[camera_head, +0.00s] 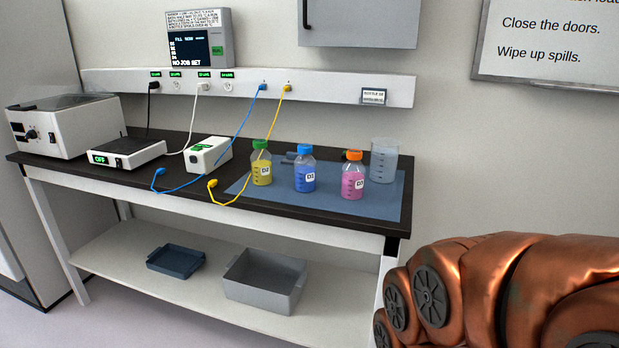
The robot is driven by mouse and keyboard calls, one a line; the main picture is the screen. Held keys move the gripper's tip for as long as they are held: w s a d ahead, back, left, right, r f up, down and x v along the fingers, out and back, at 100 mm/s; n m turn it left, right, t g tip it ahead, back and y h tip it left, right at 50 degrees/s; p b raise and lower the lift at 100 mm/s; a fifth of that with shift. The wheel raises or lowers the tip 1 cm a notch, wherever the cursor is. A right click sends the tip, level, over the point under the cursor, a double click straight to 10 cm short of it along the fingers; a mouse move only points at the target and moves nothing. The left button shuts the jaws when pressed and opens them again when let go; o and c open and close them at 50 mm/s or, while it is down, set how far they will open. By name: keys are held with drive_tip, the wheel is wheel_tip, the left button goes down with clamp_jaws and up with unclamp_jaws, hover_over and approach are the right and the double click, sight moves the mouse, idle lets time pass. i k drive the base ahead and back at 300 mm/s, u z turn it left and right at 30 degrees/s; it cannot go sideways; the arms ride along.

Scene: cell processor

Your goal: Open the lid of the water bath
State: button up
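A white box-shaped unit (80,133), which looks like the water bath, stands at the far left end of the black bench top. It has a dark control panel with a knob on its front. Its greyish lid (66,101) lies flat across the top and looks closed. My gripper is not in view. My copper-coloured arm links fill the lower right corner, far from the water bath.
A white hotplate-like device (127,153) reading OFF stands right beside the bath. Cables, a small white box (208,154), bottles and a beaker (383,161) occupy the bench (330,218). A display unit (198,40) is above.

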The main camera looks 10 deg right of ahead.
sight(14, 103)
drive_tip(key=u, duration=1.3)
